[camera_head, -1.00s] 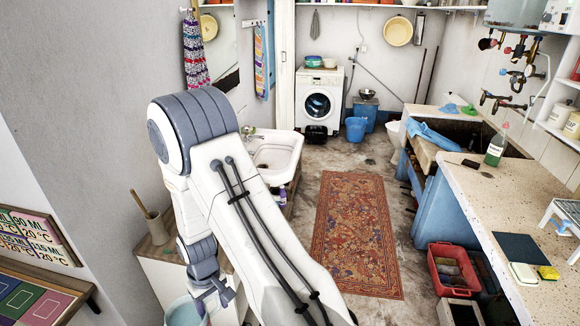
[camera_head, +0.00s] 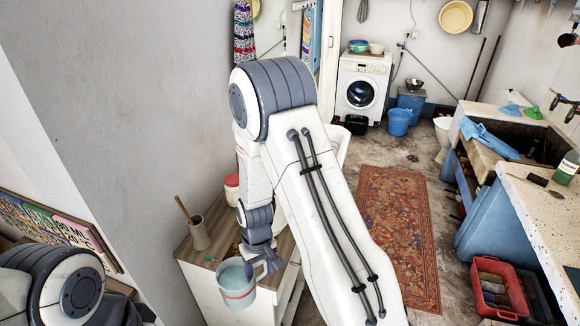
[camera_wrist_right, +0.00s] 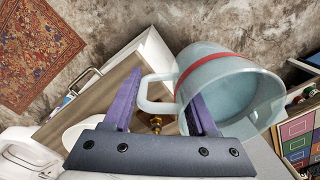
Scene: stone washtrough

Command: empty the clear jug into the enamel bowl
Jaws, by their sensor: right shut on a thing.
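The clear jug (camera_head: 236,291), pale and see-through with a red band, hangs from my right gripper (camera_head: 262,266) in front of the wooden-topped cabinet. It looks about upright in the head view, with pale blue-grey contents or inside showing. In the right wrist view the jug (camera_wrist_right: 226,62) is at the right, and its handle (camera_wrist_right: 146,92) lies between the fingers of my right gripper (camera_wrist_right: 165,88), which is shut on it. I cannot make out the enamel bowl for certain; a partly hidden white round thing (camera_wrist_right: 82,133) shows behind the gripper. My left gripper is out of view.
A rug (camera_head: 395,235) lies on open floor; a stone counter (camera_head: 545,225) runs along the right.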

